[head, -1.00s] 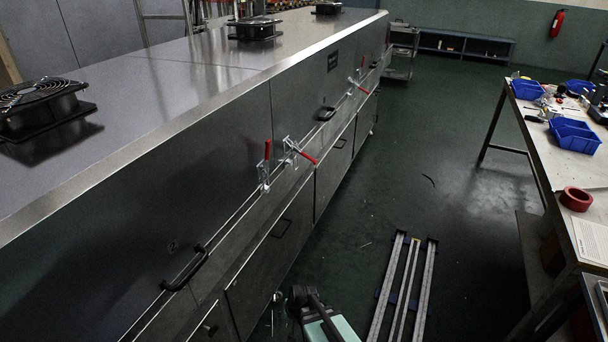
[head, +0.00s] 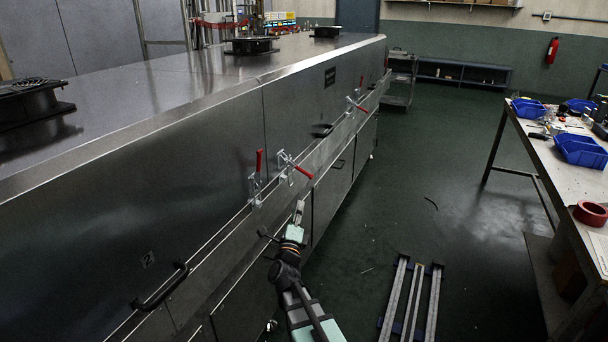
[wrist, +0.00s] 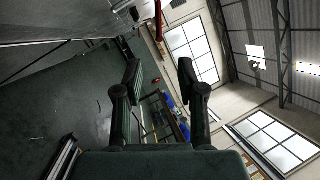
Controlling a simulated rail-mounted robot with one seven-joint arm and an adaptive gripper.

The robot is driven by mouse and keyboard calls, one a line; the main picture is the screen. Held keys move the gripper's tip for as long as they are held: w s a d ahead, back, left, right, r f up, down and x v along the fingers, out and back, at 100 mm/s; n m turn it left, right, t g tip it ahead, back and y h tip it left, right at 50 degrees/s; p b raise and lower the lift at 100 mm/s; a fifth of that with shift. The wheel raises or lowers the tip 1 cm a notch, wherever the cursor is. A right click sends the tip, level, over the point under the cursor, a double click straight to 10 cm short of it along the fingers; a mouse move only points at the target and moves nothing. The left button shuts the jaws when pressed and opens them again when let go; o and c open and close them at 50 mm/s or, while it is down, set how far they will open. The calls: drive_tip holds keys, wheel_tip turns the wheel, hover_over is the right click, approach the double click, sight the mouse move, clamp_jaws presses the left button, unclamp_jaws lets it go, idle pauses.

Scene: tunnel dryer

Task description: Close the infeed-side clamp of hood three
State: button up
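The nearer toggle clamp on the hood right of the one marked 2 has metal links (head: 286,162) and a red handle (head: 303,172) slanting outward, down to the right. Left of it, across the panel seam, another clamp (head: 256,185) has its red handle upright.
Black hood handles (head: 160,287) stick out from the dryer front. A workbench (head: 540,150) with blue bins (head: 580,150) and red tape (head: 590,213) stands right. Metal rails (head: 412,300) lie on the floor.

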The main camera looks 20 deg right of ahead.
sight(305, 174)
drive_tip(key=p+x, duration=0.1)
drive_tip(key=x, duration=1.6)
drive_tip(key=shift+w, duration=0.15)
clamp_jaws()
